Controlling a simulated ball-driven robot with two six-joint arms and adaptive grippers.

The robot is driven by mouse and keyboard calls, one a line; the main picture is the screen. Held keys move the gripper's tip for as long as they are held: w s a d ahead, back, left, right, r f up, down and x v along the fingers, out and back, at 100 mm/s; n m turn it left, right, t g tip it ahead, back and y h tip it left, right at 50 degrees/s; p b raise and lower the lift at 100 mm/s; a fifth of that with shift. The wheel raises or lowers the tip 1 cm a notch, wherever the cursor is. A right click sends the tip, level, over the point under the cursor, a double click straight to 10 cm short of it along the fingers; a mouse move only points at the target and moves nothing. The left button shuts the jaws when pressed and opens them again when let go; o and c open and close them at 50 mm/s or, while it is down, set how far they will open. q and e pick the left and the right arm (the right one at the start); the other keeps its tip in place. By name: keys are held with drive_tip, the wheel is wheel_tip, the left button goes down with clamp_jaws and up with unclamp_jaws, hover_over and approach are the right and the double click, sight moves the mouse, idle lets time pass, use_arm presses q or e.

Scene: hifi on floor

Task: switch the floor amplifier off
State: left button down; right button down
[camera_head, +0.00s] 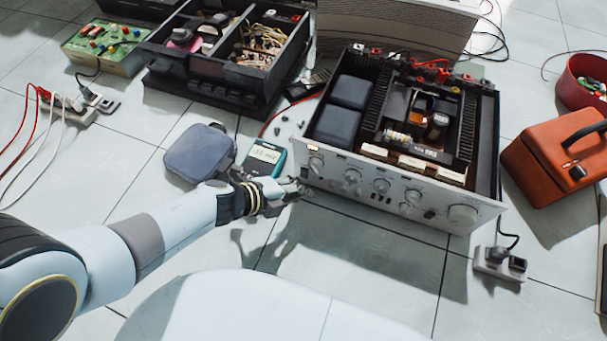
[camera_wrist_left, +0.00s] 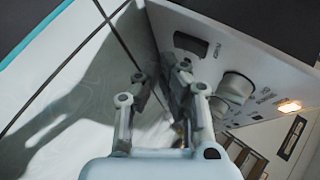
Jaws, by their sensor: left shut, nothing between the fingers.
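The floor amplifier (camera_head: 395,190) stands on the tiles with its top open and its silver front panel facing me. The panel carries several knobs, the largest at its right end. My left gripper (camera_head: 297,187) is shut and empty, close to the panel's left end. Its fingers (camera_wrist_left: 162,75) sit beside the panel near the dark control; I cannot tell if they touch.
A multimeter (camera_head: 265,157) and a dark blue case (camera_head: 199,153) lie left of the amplifier. An orange toolbox (camera_head: 555,160) stands at right. A power strip (camera_head: 500,265) lies near the amplifier's right corner. A black parts box (camera_head: 210,82) is behind. The floor in front is clear.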

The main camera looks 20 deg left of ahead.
use_arm(q)
drive_tip(key=shift+w, duration=0.1)
idle(0.7)
drive_tip(key=shift+w, duration=0.3)
drive_tip(key=shift+w, duration=0.35)
idle(0.6)
drive_tip(key=shift+s, duration=0.15)
drive_tip(key=shift+s, duration=0.6)
drive_tip(key=shift+s+r+p, duration=0.15)
drive_tip(key=shift+s+p, duration=0.15)
drive_tip(key=shift+s, duration=0.45)
drive_tip(key=shift+s+r+p, duration=0.1)
drive_tip(key=shift+s+p, duration=0.15)
drive_tip(key=shift+s, duration=0.5)
drive_tip(key=shift+s+r, duration=0.1)
drive_tip(key=shift+s, duration=0.95)
